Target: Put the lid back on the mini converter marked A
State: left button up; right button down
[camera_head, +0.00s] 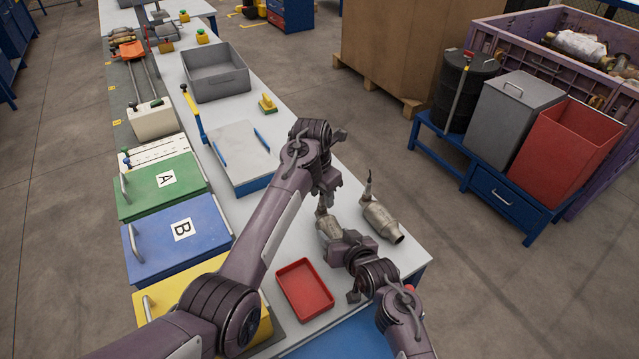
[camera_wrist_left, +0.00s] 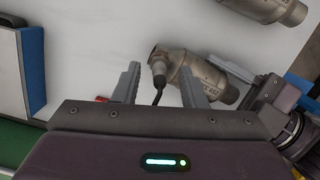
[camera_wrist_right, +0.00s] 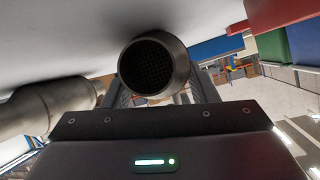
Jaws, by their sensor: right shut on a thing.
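A green lid with a handle and a white label A (camera_head: 160,187) lies flat on top of a bin on the left. A grey metal converter (camera_head: 327,226) with a sensor and dark cable shows on the white table; I cannot read a letter on it. My right gripper (camera_head: 342,248) is shut on this converter; its round honeycomb end (camera_wrist_right: 154,68) faces the right wrist camera. My left gripper (camera_head: 326,198) is just above the converter, its fingers apart. In the left wrist view, the sensor and cable of the converter (camera_wrist_left: 205,82) show between those fingers.
A second converter (camera_head: 381,220) lies to the right. A red tray (camera_head: 304,290) is in front. A blue lid marked B (camera_head: 180,236) and a yellow one (camera_head: 195,300) are at left. A white-topped blue box (camera_head: 240,155) and grey bin (camera_head: 215,72) stand farther back.

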pick_arm(q)
jog(key=shift+f, duration=0.25)
